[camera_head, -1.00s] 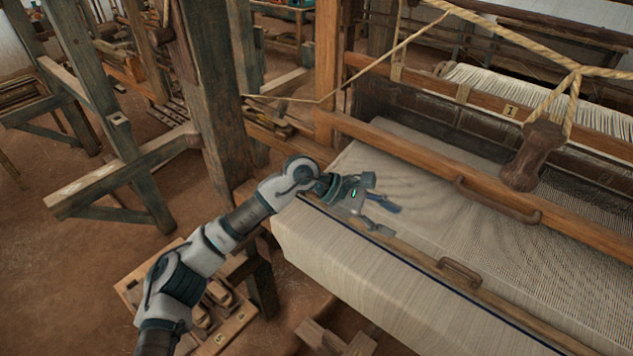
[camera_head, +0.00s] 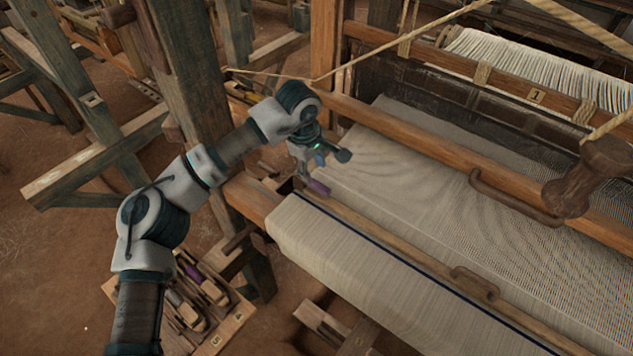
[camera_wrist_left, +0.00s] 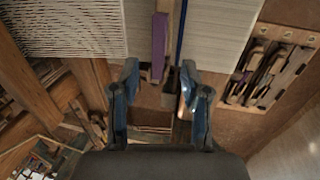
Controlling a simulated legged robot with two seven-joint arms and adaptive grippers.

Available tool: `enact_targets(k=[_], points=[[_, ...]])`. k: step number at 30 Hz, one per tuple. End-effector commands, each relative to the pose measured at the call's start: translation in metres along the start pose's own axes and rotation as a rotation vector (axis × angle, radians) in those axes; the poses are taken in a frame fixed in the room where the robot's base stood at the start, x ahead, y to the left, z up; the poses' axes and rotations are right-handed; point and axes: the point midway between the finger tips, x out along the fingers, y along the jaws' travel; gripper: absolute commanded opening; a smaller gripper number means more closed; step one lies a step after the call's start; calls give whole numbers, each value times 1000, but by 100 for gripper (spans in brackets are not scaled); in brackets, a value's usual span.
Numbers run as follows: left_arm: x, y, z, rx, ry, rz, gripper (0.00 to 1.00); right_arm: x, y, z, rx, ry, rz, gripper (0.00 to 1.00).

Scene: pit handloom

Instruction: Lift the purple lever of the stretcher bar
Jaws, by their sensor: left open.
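The purple lever (camera_head: 318,187) lies at the left end of the wooden stretcher bar (camera_head: 400,248), which runs across the pale cloth. In the left wrist view the purple lever (camera_wrist_left: 159,48) points down toward the space between my fingertips. My left gripper (camera_head: 328,160) is open and empty, just above and behind the lever in the head view. In the left wrist view its two blue-tipped fingers (camera_wrist_left: 159,76) are spread apart, with the lever's end just beyond them. I cannot tell whether they touch it. My right gripper is not in view.
A wooden post (camera_head: 190,80) stands close to my left arm. A rope (camera_head: 385,50) slants above the loom. A wooden rack (camera_head: 228,325) with shuttles is on the floor below. The cloth (camera_head: 440,180) to the right is clear.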

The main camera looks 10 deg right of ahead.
Motion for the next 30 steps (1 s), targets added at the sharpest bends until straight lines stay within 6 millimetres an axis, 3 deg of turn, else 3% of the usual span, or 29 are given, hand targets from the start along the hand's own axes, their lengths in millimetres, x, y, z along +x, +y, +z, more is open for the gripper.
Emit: enact_targets(k=[3,7,13,18,23,28,29,30], points=[[26,-1,2,2,-1,-1,46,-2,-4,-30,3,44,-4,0],[50,-2,3,2,-1,1,46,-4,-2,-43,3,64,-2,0],[71,-1,2,2,0,1,46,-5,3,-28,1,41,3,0],[75,-2,0,1,-1,3,46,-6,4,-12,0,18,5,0],[75,-2,1,1,-1,3,46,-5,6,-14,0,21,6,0],[76,0,2,1,0,2,6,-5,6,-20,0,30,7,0],[76,0,2,1,0,2,0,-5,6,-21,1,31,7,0],[76,0,2,1,0,2,0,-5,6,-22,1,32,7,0]])
